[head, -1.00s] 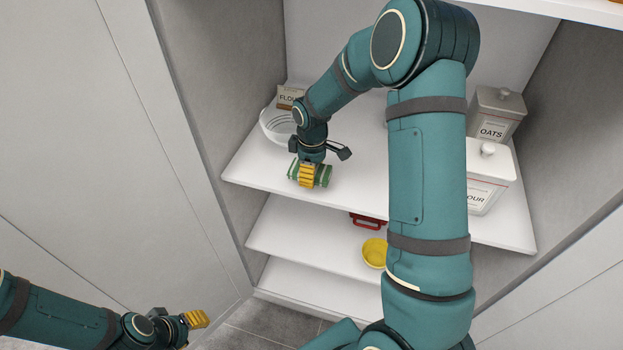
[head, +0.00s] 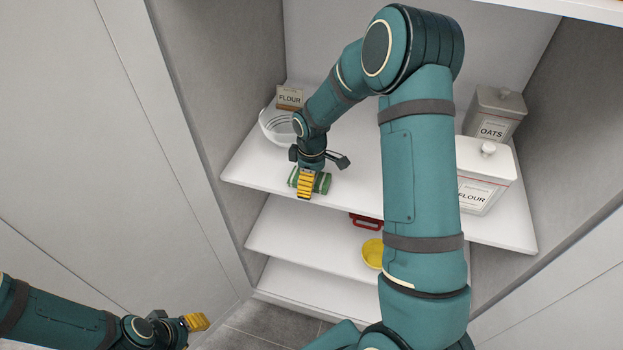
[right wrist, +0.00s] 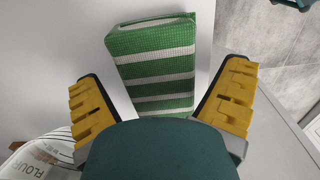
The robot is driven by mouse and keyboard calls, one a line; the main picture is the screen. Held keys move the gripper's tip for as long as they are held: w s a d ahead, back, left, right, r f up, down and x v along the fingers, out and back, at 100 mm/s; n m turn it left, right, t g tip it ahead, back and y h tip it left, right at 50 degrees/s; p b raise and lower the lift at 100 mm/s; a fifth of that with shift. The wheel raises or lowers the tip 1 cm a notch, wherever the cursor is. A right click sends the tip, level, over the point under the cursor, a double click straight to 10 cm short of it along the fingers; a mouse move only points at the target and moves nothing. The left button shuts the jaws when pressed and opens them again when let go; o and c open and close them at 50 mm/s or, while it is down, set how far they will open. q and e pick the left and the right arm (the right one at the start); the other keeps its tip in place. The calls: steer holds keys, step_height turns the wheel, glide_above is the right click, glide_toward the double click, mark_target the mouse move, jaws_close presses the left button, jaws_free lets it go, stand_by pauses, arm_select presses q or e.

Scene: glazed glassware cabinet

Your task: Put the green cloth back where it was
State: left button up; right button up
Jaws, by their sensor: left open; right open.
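The green cloth (head: 323,184), folded and striped with white, lies on the upper white shelf near its front edge. In the right wrist view the cloth (right wrist: 155,65) lies on the shelf, ahead of and between the spread yellow fingers, with a gap to either side. My right gripper (head: 306,187) is open over the cloth and hides its middle in the head view; it also shows in the right wrist view (right wrist: 160,105). My left gripper (head: 197,321) is open and empty, low at the left, away from the shelves.
Oats (head: 493,115) and flour (head: 485,175) canisters stand at the right. A yellow bowl (head: 372,253) and a red-handled item (head: 366,220) are on the shelf below.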

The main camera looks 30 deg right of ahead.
steer(key=shift+r, duration=0.25)
step_height(320, 180, up, 12)
steer(key=p, duration=0.1)
steer(key=shift+p, duration=0.3)
steer(key=shift+f, duration=0.1)
